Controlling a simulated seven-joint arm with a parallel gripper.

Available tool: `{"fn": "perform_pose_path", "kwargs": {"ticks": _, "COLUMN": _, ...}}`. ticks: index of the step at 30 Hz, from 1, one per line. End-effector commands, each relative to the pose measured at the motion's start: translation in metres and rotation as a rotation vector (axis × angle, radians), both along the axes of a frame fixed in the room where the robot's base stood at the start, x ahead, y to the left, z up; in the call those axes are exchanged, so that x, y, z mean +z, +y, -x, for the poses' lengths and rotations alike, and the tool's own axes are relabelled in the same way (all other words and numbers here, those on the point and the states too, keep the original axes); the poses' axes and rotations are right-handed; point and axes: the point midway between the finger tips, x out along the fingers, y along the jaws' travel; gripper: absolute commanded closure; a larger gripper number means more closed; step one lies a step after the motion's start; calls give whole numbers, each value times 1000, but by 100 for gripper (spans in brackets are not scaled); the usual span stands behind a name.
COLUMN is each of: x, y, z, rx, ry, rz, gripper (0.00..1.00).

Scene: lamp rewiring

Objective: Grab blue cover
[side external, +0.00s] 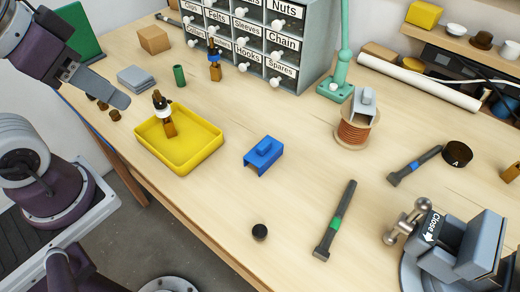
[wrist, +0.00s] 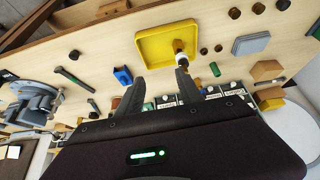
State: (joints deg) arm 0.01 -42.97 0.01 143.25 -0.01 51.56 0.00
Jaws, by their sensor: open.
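My gripper (side external: 118,97) is above the bench's left edge in the side view, well apart from the cover. In the wrist view my gripper (wrist: 161,77) has its two fingers spread, with nothing held between them.
A black-and-green tool (side external: 335,220), a black cap (side external: 260,232) and a vise (side external: 460,250) are to the cover's right and front. A labelled drawer cabinet (side external: 260,40) stands behind. Bench around the cover is clear.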

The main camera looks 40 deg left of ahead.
Motion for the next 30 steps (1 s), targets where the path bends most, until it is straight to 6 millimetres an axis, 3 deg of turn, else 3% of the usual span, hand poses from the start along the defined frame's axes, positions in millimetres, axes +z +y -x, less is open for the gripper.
{"fn": "perform_pose_path", "kwargs": {"ticks": 12, "x": 0, "y": 0, "z": 0, "rx": 0, "ry": 0, "rz": 0, "gripper": 57}}
{"fn": "perform_pose_path", "kwargs": {"ticks": 21, "x": 0, "y": 0, "z": 0, "rx": 0, "ry": 0, "rz": 0, "gripper": 2}}
{"fn": "perform_pose_path", "kwargs": {"ticks": 30, "x": -2, "y": -3, "z": -1, "rx": 8, "ry": 23, "rz": 18, "gripper": 2}}
